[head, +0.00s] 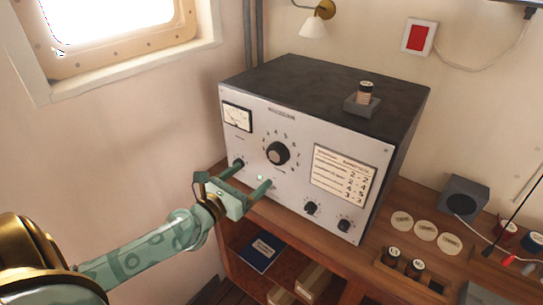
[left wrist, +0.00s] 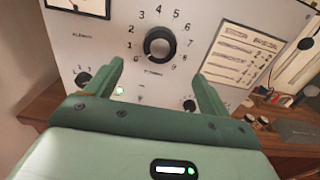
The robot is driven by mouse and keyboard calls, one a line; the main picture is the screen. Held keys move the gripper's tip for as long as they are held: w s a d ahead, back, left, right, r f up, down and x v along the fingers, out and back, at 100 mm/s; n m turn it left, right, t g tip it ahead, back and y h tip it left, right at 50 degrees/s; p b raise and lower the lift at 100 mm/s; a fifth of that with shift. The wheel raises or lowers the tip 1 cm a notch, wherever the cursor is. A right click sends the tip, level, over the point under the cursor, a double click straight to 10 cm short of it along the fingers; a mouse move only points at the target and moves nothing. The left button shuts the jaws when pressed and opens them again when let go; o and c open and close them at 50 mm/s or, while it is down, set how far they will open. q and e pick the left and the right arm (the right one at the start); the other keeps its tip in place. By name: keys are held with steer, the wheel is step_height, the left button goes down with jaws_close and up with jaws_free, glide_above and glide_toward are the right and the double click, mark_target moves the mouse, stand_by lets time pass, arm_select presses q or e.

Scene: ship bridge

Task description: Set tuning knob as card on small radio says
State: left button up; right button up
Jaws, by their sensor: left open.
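A grey radio set (head: 300,120) with a dark top stands on a wooden desk. Its large black tuning knob (head: 278,153) sits in a ring of numbers on the front; it also shows in the left wrist view (left wrist: 160,45). I cannot clearly tell which number it points to. A printed card (head: 345,174) with rows of text and numbers is on the panel's right; its words are too small to read. My left gripper (head: 253,173) is open and empty in front of the panel, below the tuning knob. In the left wrist view its fingers lie below the knob, one to either side.
Smaller knobs (head: 311,208) sit low on the panel, and a meter (head: 237,116) is at upper left. A small dark speaker box (head: 462,198), round labels (head: 425,230) and cylinders in a wooden holder are on the desk at right. A cylinder on a block (head: 364,98) stands on top.

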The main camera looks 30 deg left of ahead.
mark_target(275, 157)
arm_select(q)
steer(key=w, duration=1)
steer(key=shift+d+f+p, duration=0.1)
steer(key=shift+d+p, duration=0.3)
steer(key=c, duration=1)
